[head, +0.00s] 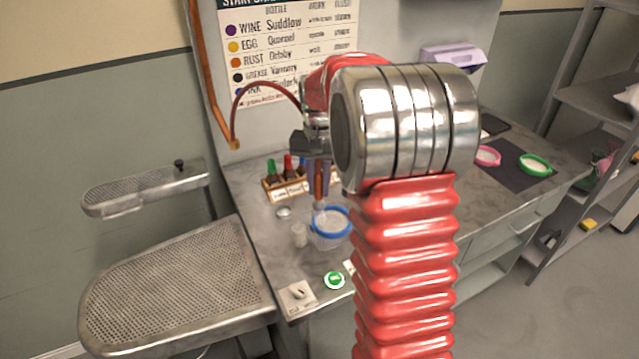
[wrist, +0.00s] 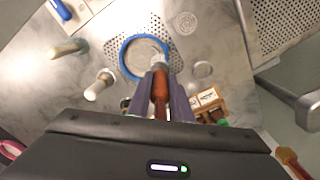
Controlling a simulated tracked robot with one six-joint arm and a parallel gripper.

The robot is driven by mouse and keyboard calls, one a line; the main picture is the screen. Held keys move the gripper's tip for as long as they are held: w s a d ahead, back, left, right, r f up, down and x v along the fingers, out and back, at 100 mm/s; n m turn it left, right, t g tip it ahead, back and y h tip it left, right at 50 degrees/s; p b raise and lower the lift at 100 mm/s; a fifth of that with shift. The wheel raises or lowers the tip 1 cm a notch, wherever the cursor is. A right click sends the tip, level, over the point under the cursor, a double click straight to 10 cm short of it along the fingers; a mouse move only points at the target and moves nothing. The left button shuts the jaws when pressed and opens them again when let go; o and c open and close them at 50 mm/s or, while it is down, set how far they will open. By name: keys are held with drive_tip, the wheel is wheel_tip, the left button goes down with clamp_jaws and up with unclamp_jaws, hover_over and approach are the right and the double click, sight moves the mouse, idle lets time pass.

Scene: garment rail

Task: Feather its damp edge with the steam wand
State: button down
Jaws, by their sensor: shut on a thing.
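My gripper (head: 318,170) is shut on a slim orange-brown wand (head: 318,187) with a pale tip. It also shows in the wrist view (wrist: 160,92), between the two dark fingers. A dark red hose (head: 265,86) arcs from the copper pipe toward the gripper. The wand points down at a blue hoop (head: 348,231) on the bench, its tip over the hoop's edge in the wrist view (wrist: 124,60). I cannot tell whether the tip touches. The pale cloth in the hoop is small and partly covered. No damp edge can be made out.
A bottle rack (head: 272,194) stands behind the hoop. Pink (head: 487,156) and green (head: 534,165) hoops lie on a dark mat at right. Perforated boards (head: 180,290) fill the left. A green button (head: 334,280) is at the front edge.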

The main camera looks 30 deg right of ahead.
drive_tip(key=shift+s+a, duration=0.25)
drive_tip(key=shift+a, duration=0.1)
idle(0.3)
drive_tip(key=shift+s+a, duration=0.25)
drive_tip(key=shift+s, duration=0.35)
drive_tip(key=shift+s+a, duration=0.2)
drive_tip(key=shift+s, duration=0.35)
drive_tip(key=shift+s, duration=0.1)
drive_tip(key=shift+s+d, duration=0.2)
drive_tip(key=shift+s, duration=0.35)
drive_tip(key=shift+s+d, duration=0.15)
drive_tip(key=shift+s, duration=0.4)
drive_tip(key=shift+s+d, duration=0.1)
drive_tip(key=shift+s+d, duration=0.7)
drive_tip(key=shift+d, duration=0.15)
